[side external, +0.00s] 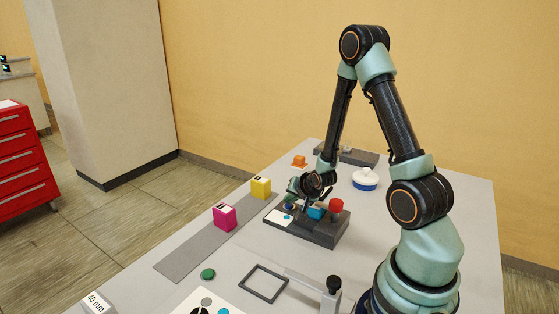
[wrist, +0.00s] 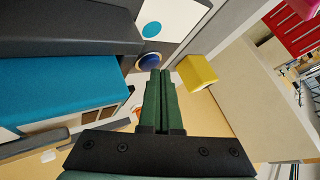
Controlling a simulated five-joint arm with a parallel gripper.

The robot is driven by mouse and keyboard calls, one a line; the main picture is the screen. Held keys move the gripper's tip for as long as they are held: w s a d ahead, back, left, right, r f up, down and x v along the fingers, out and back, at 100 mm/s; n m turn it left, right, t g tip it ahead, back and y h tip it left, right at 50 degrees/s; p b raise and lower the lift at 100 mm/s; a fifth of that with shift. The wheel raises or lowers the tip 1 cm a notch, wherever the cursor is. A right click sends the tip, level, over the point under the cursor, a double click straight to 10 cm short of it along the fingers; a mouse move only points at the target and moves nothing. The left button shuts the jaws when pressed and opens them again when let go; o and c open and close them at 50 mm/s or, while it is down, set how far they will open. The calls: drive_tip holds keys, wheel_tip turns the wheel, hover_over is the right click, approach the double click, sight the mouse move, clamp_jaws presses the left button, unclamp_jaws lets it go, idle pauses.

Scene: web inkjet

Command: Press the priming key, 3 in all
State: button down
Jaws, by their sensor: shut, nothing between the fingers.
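The round dark blue key (wrist: 150,62), which I take for the priming key, sits on the dark grey station (side external: 318,233) beside a white label with a cyan dot (wrist: 152,29). In the wrist view my gripper (wrist: 160,73) is shut and empty, its green fingertips close to the key's edge. I cannot tell whether they touch it. In the side view the wrist hangs low over the station and partly hides the key. A cyan cartridge (wrist: 65,91) sits in the station; it also shows in the side view (side external: 316,213).
A red knob (side external: 336,205) rises at the station's right end. A magenta cube (side external: 224,217) and a yellow cube (side external: 261,187) stand on a grey strip to the left. A blue-and-white round container (side external: 365,179) stands behind. A dark frame (side external: 264,283) and green disc (side external: 208,274) lie in front.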

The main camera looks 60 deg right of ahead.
drive_tip(key=shift+f, duration=0.55)
idle(0.6)
drive_tip(key=shift+s+r, duration=0.1)
drive_tip(key=shift+r, duration=0.8)
drive_tip(key=shift+r, duration=2.5)
idle(0.5)
wheel_tip(320, 180, up, 4)
hover_over(291, 207)
idle(0.3)
drive_tip(key=shift+a, duration=0.1)
